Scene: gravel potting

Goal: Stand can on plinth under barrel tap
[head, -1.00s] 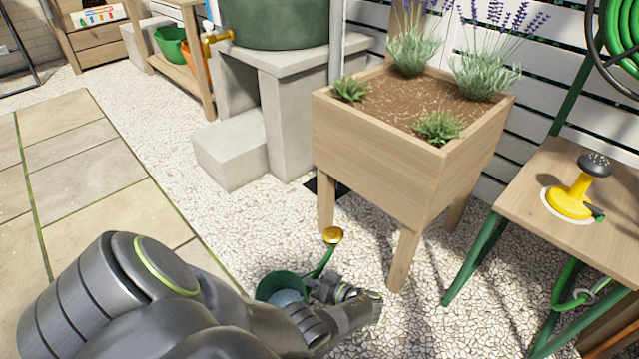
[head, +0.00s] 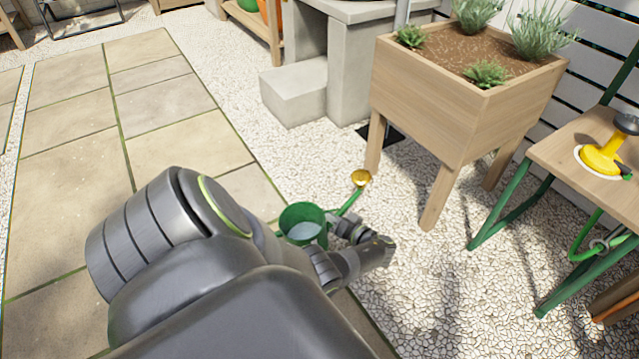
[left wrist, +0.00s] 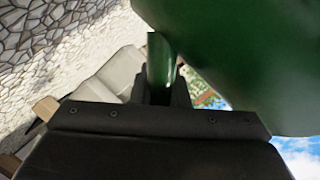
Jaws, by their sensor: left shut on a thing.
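The green watering can (head: 303,215) is held above the ground at the middle of the head view. Its spout points up and right to a yellow rose (head: 360,178). Its inside looks pale; I cannot tell if that is water. My left gripper (head: 337,228) is beside the can, partly hidden by my arm. In the left wrist view its fingers (left wrist: 165,85) are shut on a green strip, the can's handle, with the can body (left wrist: 250,60) at right. The low concrete plinth (head: 293,97) stands bare beyond. The barrel and tap are out of view.
A wooden planter on legs (head: 455,100) stands right of the plinth, behind the rose. Pale gravel (head: 330,150) lies clear between can and plinth; paving (head: 80,200) is at left.

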